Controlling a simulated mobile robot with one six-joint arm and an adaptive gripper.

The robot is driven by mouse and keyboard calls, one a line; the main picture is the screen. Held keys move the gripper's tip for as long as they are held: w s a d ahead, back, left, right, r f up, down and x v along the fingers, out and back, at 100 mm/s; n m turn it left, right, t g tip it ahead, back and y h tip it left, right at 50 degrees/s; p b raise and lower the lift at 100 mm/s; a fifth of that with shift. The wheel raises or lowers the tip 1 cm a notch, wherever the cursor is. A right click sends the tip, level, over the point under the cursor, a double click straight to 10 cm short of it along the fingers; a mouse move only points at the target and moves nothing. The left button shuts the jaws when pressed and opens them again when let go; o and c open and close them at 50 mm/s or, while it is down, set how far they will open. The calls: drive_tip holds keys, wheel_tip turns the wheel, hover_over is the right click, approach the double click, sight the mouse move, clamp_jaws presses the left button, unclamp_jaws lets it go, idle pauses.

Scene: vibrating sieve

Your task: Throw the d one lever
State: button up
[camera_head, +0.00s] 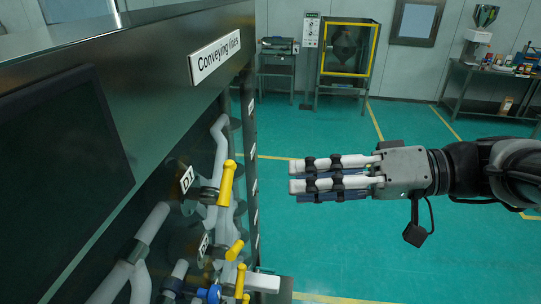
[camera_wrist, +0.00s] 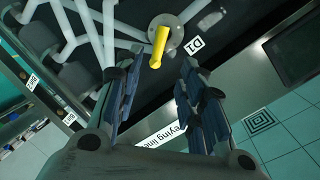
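The D1 lever is a yellow handle (camera_head: 226,183) on the grey pipework at the left in the head view, beside a white label reading "D1" (camera_head: 186,180). In the wrist view the yellow handle (camera_wrist: 158,47) shows at top centre with the D1 label (camera_wrist: 196,46) to its right. My gripper (camera_head: 296,178) is to the right of the lever, pointing left at it, with a gap between. In the wrist view my gripper (camera_wrist: 152,85) has its two fingers apart with nothing between them, and the lever lies beyond the fingertips.
More yellow handles (camera_head: 234,250) sit below on the pipes. A dark cabinet with a "Conveying lines" sign (camera_head: 215,56) overhangs the pipes. A dark screen (camera_head: 60,160) is at far left. The green floor (camera_head: 340,240) is clear. A yellow-framed machine (camera_head: 348,50) stands behind.

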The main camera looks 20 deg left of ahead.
sight(231, 188)
drive_tip(key=x, duration=1.2)
drive_tip(key=shift+a+f+b, duration=0.15)
drive_tip(key=shift+a+b, duration=0.05)
drive_tip(key=shift+b, duration=0.15)
drive_tip(key=shift+c, duration=0.5)
clamp_jaws()
